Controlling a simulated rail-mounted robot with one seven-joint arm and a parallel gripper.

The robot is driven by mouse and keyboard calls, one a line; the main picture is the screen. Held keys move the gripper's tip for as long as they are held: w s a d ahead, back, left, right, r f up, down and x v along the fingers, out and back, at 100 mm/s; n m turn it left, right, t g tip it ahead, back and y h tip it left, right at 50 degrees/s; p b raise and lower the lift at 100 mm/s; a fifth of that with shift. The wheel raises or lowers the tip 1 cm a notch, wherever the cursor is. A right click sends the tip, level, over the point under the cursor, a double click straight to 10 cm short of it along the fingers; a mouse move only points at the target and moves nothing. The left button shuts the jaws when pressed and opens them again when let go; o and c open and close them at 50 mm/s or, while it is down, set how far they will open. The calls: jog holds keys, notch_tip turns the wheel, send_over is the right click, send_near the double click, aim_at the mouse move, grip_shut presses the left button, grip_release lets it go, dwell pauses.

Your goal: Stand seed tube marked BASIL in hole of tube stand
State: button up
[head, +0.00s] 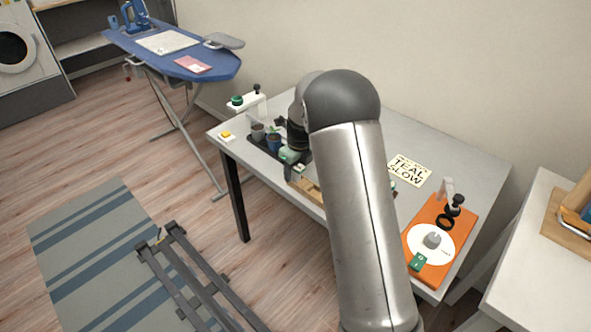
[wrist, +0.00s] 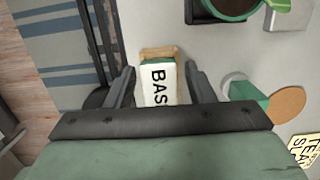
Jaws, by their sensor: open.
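In the wrist view, a white label with black letters "BAS" shows on the seed tube (wrist: 158,85), between the two fingers of my open gripper (wrist: 160,72). A green band and a tan wooden or cork piece show at the tube's far end. Gaps show between the tube and both fingers; the tube's near part is hidden behind my gripper. In the head view, my gripper (head: 291,158) is low over the table, and my arm hides much of the area. A tan wooden piece (head: 305,188) shows beside my arm; I cannot tell if it is the tube stand.
A dark tray with pots (head: 262,140) lies left of my gripper on the grey table (head: 450,160). A yellow sign (head: 409,171) and an orange board (head: 429,273) lie to the right. A green piece (wrist: 245,90) and tan disc (wrist: 287,104) are right of the fingers.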

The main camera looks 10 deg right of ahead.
aim_at(299, 167)
jog(key=r, duration=0.7)
jog(key=s+r, duration=0.1)
jog(key=r, duration=0.3)
jog(key=shift+d+r, duration=0.2)
jog(key=shift+d, duration=0.2)
jog(key=s+a+r+n+p, duration=0.1)
jog(key=s+r+n, duration=0.1)
jog(key=s+n, duration=1.2)
jog(key=s+r+n+p, duration=0.2)
jog(key=s+n, duration=1.3)
jog(key=s, duration=0.7)
jog(key=shift+a+n+g+h, duration=0.3)
jog(key=shift+a+g, duration=0.1)
jog(key=shift+s, duration=0.15)
